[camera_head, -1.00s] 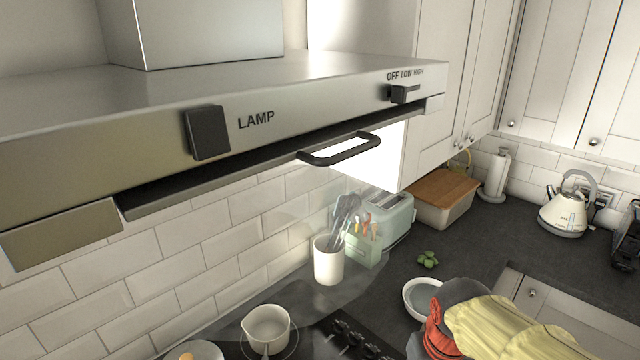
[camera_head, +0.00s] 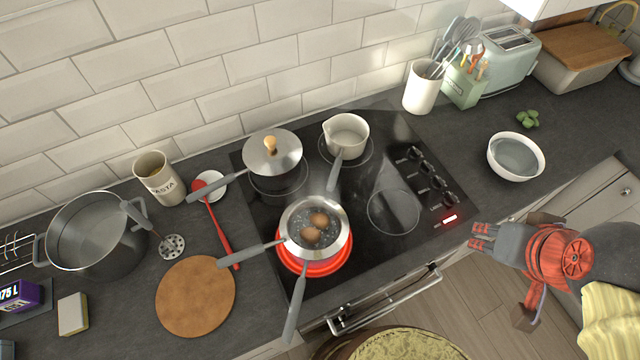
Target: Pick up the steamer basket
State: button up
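No separate perforated steamer basket shows clearly. A steel pan (camera_head: 292,222) with two brown eggs (camera_head: 317,226) in dark bubbling liquid stands on the glowing red front-left ring. Two grey handles come from this spot, one to the left and one towards the front, so two vessels may be stacked there; I cannot tell which is the basket. My gripper (camera_head: 475,237) is on the right, over the counter's front edge, well apart from the pan. Its fingers point left, look spread and hold nothing.
A lidded pan (camera_head: 273,157) and a small white pot (camera_head: 346,137) stand on the hob's back rings. The front-right ring (camera_head: 394,211) is bare. A large pot (camera_head: 90,235), red spoon (camera_head: 219,232) and round board (camera_head: 195,297) lie left; a bowl (camera_head: 515,157) is right.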

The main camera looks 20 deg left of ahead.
aim_at(332, 249)
jog(key=u, duration=1.6)
jog(key=z, duration=2)
jog(key=k+u, duration=0.25)
jog(key=k+j+u, duration=0.45)
jog(key=j+u, duration=0.15)
jog(key=j, duration=0.4)
jog(key=k+j+u, duration=0.1)
jog(key=j+u, duration=0.2)
jog(key=j, duration=0.4)
